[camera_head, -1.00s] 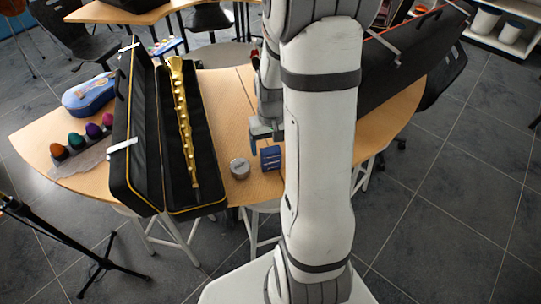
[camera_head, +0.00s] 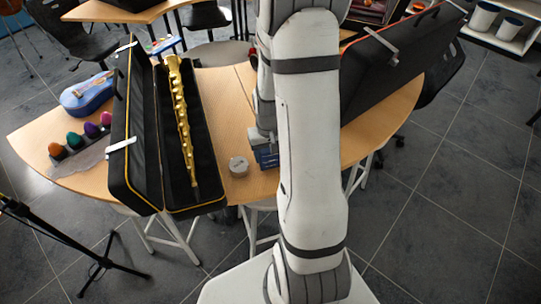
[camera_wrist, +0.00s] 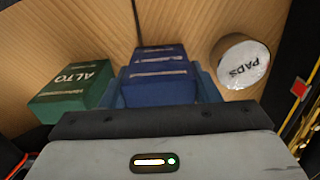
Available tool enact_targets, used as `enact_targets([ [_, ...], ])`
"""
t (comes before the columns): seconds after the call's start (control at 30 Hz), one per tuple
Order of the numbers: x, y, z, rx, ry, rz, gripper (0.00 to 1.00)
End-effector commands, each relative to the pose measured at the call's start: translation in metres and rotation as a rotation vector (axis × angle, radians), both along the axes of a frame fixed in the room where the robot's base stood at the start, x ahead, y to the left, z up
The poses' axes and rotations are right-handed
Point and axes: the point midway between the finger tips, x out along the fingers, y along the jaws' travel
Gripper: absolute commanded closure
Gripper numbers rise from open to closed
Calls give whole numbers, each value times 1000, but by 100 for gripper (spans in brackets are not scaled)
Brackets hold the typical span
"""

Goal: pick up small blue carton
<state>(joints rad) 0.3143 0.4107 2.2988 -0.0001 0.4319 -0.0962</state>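The small blue carton (camera_head: 268,158) stands on the wooden table, partly hidden by my arm in the head view. In the wrist view the blue carton (camera_wrist: 160,88) lies between my gripper's two bluish fingers (camera_wrist: 162,84), one on each side. The fingers look spread around it, and I see no clear grip; whether they touch its sides is hard to tell. In the head view my gripper (camera_head: 262,138) is low over the carton.
A green "ALTO" box (camera_wrist: 75,90) stands close on the left in the wrist view. A round "PADS" tin (camera_wrist: 242,62) is on the right; it also shows in the head view (camera_head: 238,166). An open black case (camera_head: 190,150) with a gold instrument (camera_head: 180,110) lies left of the tin.

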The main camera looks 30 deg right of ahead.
Motion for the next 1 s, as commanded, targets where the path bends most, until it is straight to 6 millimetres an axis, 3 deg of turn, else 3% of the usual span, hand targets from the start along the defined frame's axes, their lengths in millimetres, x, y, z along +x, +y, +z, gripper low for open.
enact_targets([
  [0.27,0,0,0,0,0,1,67],
  [0.57,1,0,5,0,-2,1,68],
  [1.0,1,1,82,-2,-5,2,68],
])
